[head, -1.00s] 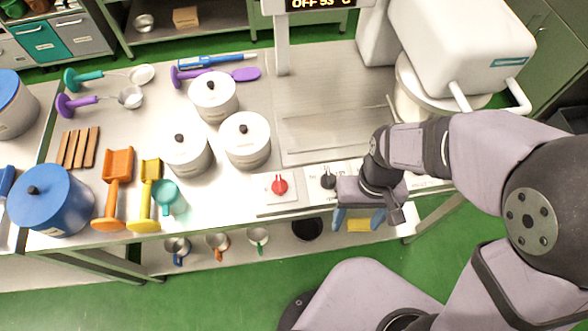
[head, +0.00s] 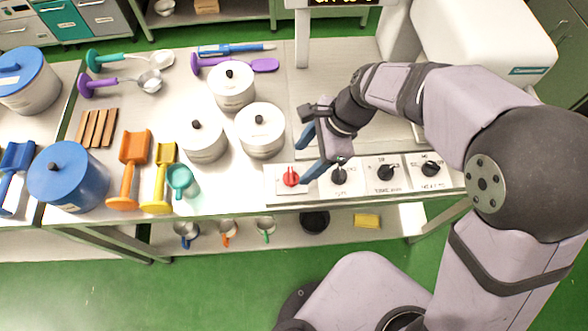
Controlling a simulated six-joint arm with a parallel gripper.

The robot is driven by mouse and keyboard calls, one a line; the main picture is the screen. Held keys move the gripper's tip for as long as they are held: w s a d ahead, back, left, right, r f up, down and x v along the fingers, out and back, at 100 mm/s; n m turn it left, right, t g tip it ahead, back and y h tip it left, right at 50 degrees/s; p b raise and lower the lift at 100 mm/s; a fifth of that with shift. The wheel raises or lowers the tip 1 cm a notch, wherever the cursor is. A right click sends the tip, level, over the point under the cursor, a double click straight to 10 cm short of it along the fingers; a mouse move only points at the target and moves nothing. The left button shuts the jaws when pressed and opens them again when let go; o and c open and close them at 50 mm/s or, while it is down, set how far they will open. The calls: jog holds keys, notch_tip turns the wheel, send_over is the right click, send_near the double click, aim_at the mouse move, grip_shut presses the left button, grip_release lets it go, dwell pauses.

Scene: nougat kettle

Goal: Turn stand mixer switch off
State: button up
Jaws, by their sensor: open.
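A row of control panels runs along the table's front edge. It carries a red knob (head: 291,177) at the left, then a black knob (head: 339,175), a middle black knob (head: 386,172) and a right black knob (head: 430,168). The labels are too small to read, so I cannot tell which one is the stand mixer switch. The large white mixer-like machine (head: 478,40) stands at the back right, partly hidden by my arm. My gripper (head: 304,160) is open and empty, its blue fingers apart and pointing left. Its lower fingertip is close to the red knob; contact is unclear.
White lidded pots (head: 259,131) stand left of my gripper. Orange (head: 128,165) and yellow (head: 160,178) scoops, a teal cup (head: 181,178) and a blue pot (head: 68,178) are further left. A lower shelf holds small cups and a yellow block (head: 367,221).

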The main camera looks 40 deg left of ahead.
aim_at(292, 174)
jog(key=shift+f, duration=0.1)
jog(key=shift+p+x, duration=0.65)
jog(key=shift+x, duration=2.95)
jog(key=c, duration=1.1)
jog(key=shift+o, duration=0.2)
